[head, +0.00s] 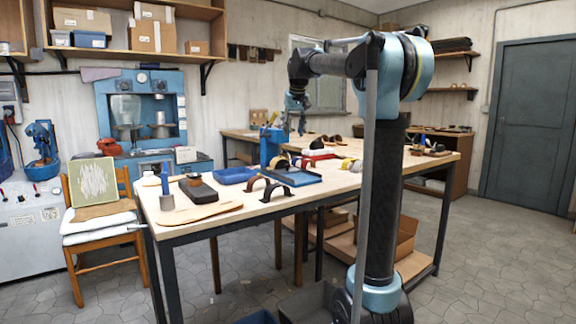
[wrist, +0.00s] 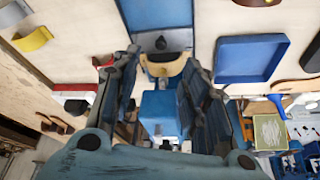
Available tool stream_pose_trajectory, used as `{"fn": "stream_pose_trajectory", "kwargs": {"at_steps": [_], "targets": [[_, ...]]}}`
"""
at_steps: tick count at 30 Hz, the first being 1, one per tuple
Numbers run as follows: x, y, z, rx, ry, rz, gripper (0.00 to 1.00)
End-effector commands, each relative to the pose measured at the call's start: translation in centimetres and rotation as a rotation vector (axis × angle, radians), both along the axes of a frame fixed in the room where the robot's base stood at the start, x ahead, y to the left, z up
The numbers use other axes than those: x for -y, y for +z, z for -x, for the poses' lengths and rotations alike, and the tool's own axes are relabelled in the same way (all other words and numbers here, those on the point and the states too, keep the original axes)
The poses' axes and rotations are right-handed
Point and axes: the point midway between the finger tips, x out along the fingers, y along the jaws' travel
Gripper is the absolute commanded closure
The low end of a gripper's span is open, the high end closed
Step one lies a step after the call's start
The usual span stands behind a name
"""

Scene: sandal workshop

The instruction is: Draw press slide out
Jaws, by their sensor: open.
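The blue press (head: 271,146) stands on the long workbench, and its blue body shows between my fingers in the wrist view (wrist: 160,106). A flat blue slide (head: 293,178) lies at its front; its plate shows at the top of the wrist view (wrist: 158,14), with a small dark knob (wrist: 160,43) near its end. A tan curved piece (wrist: 166,66) sits between the knob and the press body. My gripper (head: 301,128) hangs above the bench beside the press. Its two dark fingers (wrist: 162,58) are spread apart, with nothing visibly clamped between them. How far the slide is drawn out is unclear.
A blue tray (head: 235,175), brown straps (head: 275,190) and a dark block (head: 198,190) lie on the bench left of the slide. A red item (head: 318,154) and sandals lie behind it. A chair (head: 100,230) stands left of the bench. The floor at right is free.

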Motion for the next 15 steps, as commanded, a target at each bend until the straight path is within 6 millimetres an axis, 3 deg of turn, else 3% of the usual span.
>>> {"fn": "stream_pose_trajectory", "kwargs": {"at_steps": [8,15], "targets": [[-0.9,0.4,-1.7,0.007,0.007,-0.002,0.59],[-1.1,-2.4,-2.7,0.007,0.007,-0.002,0.59]]}}
